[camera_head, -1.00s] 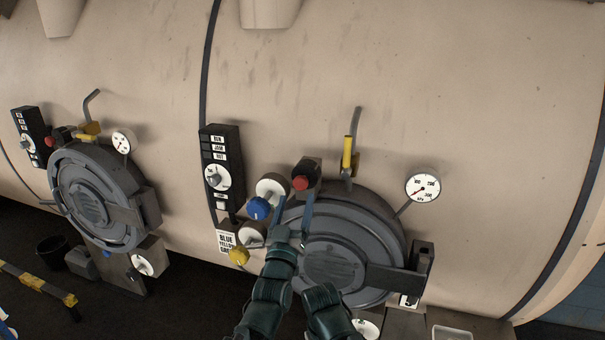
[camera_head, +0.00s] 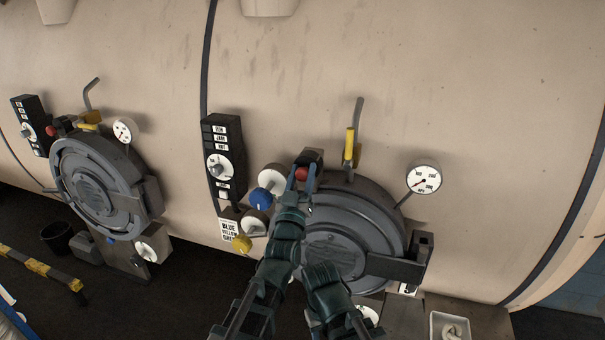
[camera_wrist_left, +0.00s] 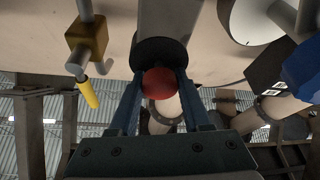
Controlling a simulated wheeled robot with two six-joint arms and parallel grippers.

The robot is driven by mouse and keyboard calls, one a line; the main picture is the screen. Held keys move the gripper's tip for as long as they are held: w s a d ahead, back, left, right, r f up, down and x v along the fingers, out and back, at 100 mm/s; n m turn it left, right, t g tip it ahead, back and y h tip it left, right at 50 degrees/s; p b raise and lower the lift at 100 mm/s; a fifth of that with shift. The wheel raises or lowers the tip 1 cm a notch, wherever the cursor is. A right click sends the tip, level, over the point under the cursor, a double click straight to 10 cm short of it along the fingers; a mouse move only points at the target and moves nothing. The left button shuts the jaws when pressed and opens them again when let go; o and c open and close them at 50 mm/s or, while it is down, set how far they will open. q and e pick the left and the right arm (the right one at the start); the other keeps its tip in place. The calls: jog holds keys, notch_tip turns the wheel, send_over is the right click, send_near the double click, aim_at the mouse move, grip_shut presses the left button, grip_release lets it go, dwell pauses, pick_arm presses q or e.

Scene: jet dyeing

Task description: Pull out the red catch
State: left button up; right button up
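The red catch (camera_head: 301,174) is a round red knob on a dark block at the upper left rim of the grey round door (camera_head: 345,215). In the left wrist view the red knob (camera_wrist_left: 159,83) sits between the two blue fingers, in front of a dark round collar. My left gripper (camera_head: 299,186) is at the knob, one finger on each side. The fingers look spread around it, and contact is not clear. My right gripper is not in view; only a dark green arm link shows at the bottom.
Left of the catch are a blue knob (camera_head: 261,199), a yellow knob (camera_head: 242,244) and a black control panel (camera_head: 224,165). A yellow-handled lever (camera_head: 350,143) and a gauge (camera_head: 424,178) stand to the right. A second door (camera_head: 95,190) is farther left.

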pick_arm(q)
grip_shut()
dwell(1.0)
